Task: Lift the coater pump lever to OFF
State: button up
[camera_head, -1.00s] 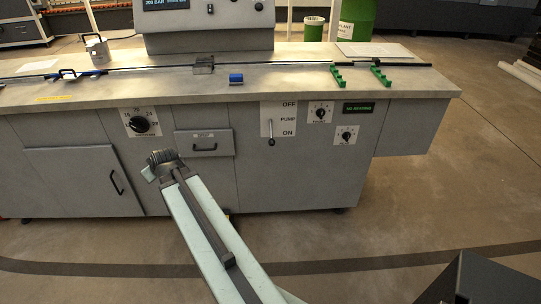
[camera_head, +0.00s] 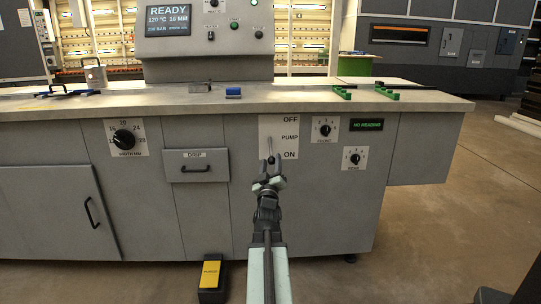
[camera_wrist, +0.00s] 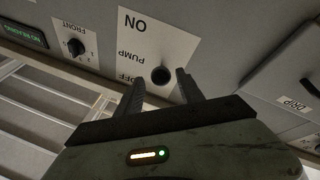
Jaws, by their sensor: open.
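The pump lever (camera_head: 270,147) is a thin rod on a white plate (camera_head: 290,132) marked OFF at the top, PUMP in the middle and ON at the bottom. It hangs down toward ON. My gripper (camera_head: 270,168) is just below the lever's lower end, reaching up from below. In the wrist view the picture is upside down, and the lever's dark round knob (camera_wrist: 161,75) shows between the tips of my open gripper (camera_wrist: 160,82). I cannot tell whether the fingers touch the knob. The lever's end is partly hidden in the head view.
Dials (camera_head: 325,128) and a green-lettered display (camera_head: 367,125) are right of the plate. A drawer with a handle (camera_head: 195,167) is to its left. The worktop edge (camera_head: 240,108) juts above. A yellow-topped pedal (camera_head: 211,275) stands on the floor.

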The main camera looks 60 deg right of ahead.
aim_at(271, 150)
jog(key=p+x, duration=0.2)
jog(key=x, duration=0.5)
jog(key=shift+w+d+r, duration=0.1)
jog(key=shift+w+d, duration=0.05)
jog(key=shift+d, duration=0.1)
grip_shut()
dwell(0.9)
